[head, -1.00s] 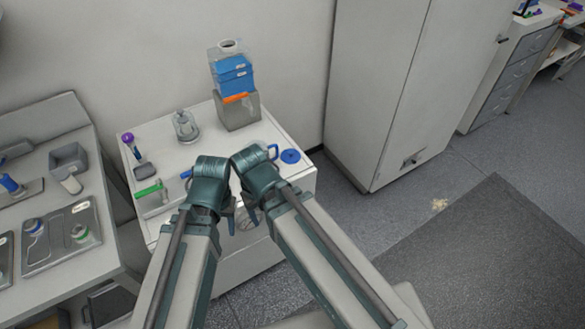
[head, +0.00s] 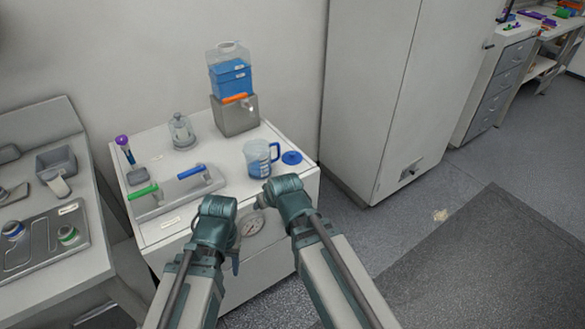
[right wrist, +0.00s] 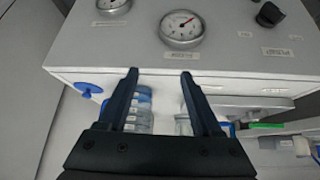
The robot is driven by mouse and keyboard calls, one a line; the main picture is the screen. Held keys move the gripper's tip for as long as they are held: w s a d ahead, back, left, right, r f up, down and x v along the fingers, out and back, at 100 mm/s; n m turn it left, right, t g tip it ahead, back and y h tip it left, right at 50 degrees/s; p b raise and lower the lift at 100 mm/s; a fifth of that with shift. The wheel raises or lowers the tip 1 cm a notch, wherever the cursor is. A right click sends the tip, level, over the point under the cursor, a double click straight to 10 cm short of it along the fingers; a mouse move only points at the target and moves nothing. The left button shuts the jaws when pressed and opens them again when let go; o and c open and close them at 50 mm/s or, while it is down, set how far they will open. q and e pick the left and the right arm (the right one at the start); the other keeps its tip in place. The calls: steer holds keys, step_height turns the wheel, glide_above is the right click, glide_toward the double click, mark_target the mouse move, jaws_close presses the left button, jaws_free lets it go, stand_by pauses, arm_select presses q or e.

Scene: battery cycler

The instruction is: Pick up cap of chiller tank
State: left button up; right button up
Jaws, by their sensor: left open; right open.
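A round blue cap (head: 291,158) lies flat on the right side of the white chiller's top. It also shows in the right wrist view (right wrist: 88,91), left of the fingers. My right gripper (right wrist: 160,92) is open and empty, short of the chiller's front edge. In the head view its fingers are mostly hidden by its wrist. My left gripper (head: 237,258) hangs before the chiller's front face; its fingers show only partly. A clear tank with blue liquid (head: 231,76) and an open neck stands on a grey metal block at the back.
A measuring jug with blue liquid (head: 258,163) stands just left of the cap. A lidded tray with green and blue handles (head: 180,190), a glass vessel (head: 181,131) and a purple-topped tool (head: 124,146) occupy the chiller's left. A gauge (head: 250,223) is on the front face.

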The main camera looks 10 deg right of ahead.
steer(key=w+d+f+m+t+b, duration=0.1)
steer(key=w+d+f+t+b, duration=0.35)
steer(key=w+b, duration=0.35)
steer(key=m+t+h+b, duration=0.2)
steer(key=t+b, duration=0.3)
steer(key=b, duration=0.2)
glide_toward(293, 155)
steer(key=shift+s+a+f, duration=0.1)
steer(key=shift+s+a, duration=0.05)
steer(key=shift+s, duration=0.45)
steer(key=shift+s+a, duration=0.2)
steer(key=shift+s, duration=0.4)
steer(key=w, duration=0.5)
steer(key=w+f+b, duration=0.1)
steer(key=w, duration=0.2)
steer(key=shift+w+d, duration=0.3)
steer(key=shift+d, duration=0.05)
steer(key=shift+w, duration=0.1)
